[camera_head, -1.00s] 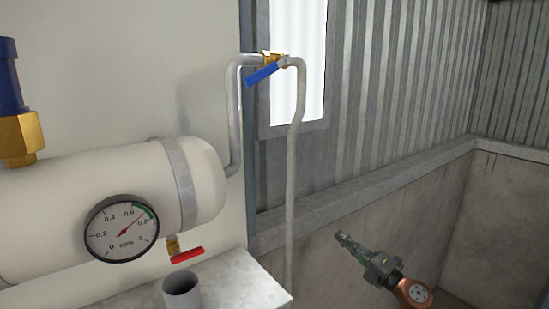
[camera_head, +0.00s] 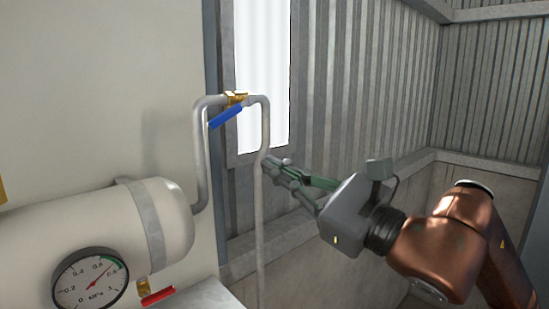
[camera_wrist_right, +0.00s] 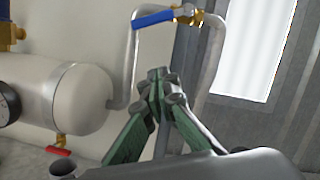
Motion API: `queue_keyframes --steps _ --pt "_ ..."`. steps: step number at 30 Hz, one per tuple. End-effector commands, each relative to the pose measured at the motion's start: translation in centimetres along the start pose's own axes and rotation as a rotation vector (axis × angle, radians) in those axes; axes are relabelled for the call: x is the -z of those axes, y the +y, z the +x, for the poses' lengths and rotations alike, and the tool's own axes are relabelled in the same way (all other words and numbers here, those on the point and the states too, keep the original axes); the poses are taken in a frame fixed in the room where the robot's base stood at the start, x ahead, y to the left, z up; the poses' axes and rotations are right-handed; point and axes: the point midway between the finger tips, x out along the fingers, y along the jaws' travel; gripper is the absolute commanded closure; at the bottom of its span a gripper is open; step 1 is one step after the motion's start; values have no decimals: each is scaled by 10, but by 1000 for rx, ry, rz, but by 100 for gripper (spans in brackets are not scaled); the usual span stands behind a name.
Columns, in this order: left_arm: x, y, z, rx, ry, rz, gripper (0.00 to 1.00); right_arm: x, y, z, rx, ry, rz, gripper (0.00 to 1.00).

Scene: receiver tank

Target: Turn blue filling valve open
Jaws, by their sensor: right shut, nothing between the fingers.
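The blue filling valve handle (camera_head: 226,117) sits on a brass valve body (camera_head: 236,98) at the top of a bent grey pipe. The handle slants down to the left of the body. In the right wrist view the blue handle (camera_wrist_right: 153,19) also shows, near the top, with the brass body (camera_wrist_right: 187,14) at its right end. My right gripper (camera_head: 275,167) is below and to the right of the handle, near the pipe's descending leg and apart from the handle. Its fingertips (camera_wrist_right: 164,80) are closed together and empty. My left gripper is not in view.
The white tank (camera_head: 100,230) with a pressure gauge (camera_head: 90,281) stands at left. A red handle (camera_head: 158,297) is below it. The grey pipe's right leg (camera_head: 260,220) runs down beside my gripper. A corrugated wall (camera_head: 345,80) and a bright window (camera_head: 262,70) are behind.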

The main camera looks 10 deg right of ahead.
Motion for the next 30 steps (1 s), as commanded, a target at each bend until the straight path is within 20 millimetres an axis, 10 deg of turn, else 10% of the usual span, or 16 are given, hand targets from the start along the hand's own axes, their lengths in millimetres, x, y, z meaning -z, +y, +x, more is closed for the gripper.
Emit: queue_keyframes --steps 11,30 --pt "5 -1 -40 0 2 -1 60 -8 -1 77 -3 -3 2 100" --pt "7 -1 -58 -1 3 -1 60 -40 0 83 -2 -1 3 100"
